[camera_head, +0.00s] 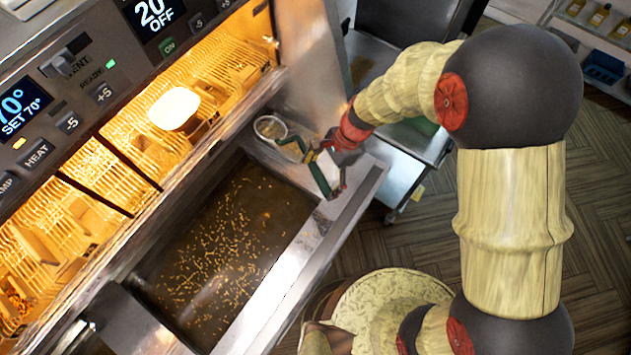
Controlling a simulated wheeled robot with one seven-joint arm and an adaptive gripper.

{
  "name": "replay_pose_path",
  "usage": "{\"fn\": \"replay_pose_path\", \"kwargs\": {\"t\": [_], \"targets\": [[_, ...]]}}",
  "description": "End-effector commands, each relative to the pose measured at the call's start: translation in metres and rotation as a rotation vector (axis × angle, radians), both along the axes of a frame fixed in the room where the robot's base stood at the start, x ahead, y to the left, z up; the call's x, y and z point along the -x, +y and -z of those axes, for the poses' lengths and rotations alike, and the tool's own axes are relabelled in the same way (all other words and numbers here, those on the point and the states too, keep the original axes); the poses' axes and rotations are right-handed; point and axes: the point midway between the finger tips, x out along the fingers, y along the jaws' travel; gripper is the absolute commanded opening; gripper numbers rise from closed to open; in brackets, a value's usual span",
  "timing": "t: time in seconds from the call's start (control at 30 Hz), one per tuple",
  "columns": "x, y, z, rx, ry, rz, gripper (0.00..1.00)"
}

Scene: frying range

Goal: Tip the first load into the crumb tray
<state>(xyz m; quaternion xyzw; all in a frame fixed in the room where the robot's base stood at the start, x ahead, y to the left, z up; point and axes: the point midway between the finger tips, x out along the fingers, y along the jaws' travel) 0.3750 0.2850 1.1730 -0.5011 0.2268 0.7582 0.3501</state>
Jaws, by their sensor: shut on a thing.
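My gripper (326,178) is over the far right corner of the fryer vat, shut on what looks like the handle of a small round skimmer (258,119). The grip itself is small and partly hidden by the fingers. The skimmer's round bowl is left of the gripper, at the vat's far end, with a pale load that is hard to make out. I cannot tell whether the bowl touches the metal below it. Many golden crumbs float on the dark oil (228,245) in the vat. I cannot surely pick out the crumb tray; a steel unit (385,60) stands behind my arm.
A lit holding cabinet (150,130) with wire racks and control panels runs along the left. The vat's steel front rim (290,290) borders the wooden floor (600,230). A shelf with bottles (598,17) is at the top right.

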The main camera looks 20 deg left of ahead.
Motion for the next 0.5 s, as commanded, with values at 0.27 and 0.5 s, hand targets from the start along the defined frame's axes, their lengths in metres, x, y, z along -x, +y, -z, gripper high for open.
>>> {"fn": "replay_pose_path", "kwargs": {"t": [0.27, 0.5], "targets": [[-0.016, -0.018, 0.007, -0.116, 0.101, 0.004, 0.45], [-0.028, -0.032, 0.016, -0.224, 0.193, 0.004, 0.45]]}}
